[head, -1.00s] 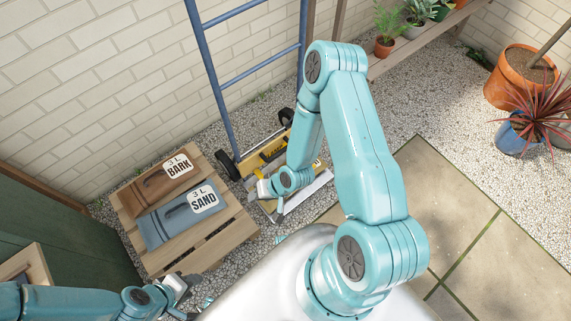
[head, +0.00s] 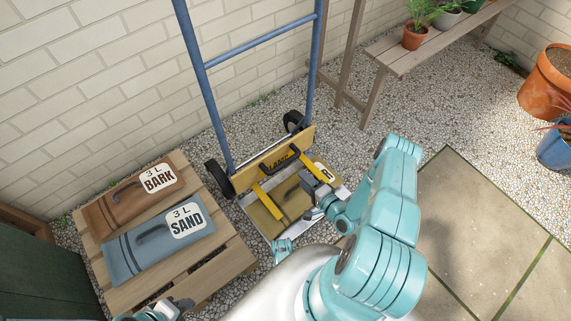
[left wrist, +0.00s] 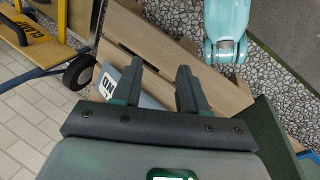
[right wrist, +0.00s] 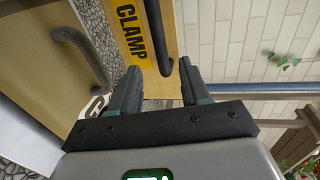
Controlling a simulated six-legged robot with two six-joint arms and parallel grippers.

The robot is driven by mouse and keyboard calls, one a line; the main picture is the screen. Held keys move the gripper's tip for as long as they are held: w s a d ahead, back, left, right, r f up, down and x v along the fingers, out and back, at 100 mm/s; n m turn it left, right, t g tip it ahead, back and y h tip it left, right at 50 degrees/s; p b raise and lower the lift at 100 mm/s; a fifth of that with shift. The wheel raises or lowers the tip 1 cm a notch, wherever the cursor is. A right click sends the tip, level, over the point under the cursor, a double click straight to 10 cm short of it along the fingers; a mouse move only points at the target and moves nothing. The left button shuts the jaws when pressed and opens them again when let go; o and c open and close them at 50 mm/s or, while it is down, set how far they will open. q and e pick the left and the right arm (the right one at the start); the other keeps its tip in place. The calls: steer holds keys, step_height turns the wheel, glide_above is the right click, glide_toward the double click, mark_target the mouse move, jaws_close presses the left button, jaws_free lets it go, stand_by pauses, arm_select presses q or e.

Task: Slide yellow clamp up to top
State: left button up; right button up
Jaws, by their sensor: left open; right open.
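The yellow clamp (head: 275,172) sits low on the blue hand truck (head: 213,95), its bar reading CLAMP with a black handle (head: 284,158). Two yellow arms reach forward from it over an olive bag (head: 291,207) on the truck's plate. My right gripper (head: 312,178) is open just in front of the clamp. In the right wrist view, the clamp's lettered bar (right wrist: 133,30) and black handle (right wrist: 155,35) lie beyond the open fingertips (right wrist: 158,68); contact is not visible. My left gripper (left wrist: 159,70) is open and empty above the pallet side, partly cut off in the head view.
A wooden pallet (head: 232,262) at left carries a bark bag (head: 125,205) and a grey sand bag (head: 150,248). A wooden bench (head: 440,47) with potted plants stands at the back right.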

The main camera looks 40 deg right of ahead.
steer(key=b+x, duration=0.3)
steer(key=x, duration=0.7)
steer(key=shift+w+a+f, duration=0.15)
steer(key=shift+w, duration=0.45)
steer(key=shift+c, duration=0.3)
jaws_close()
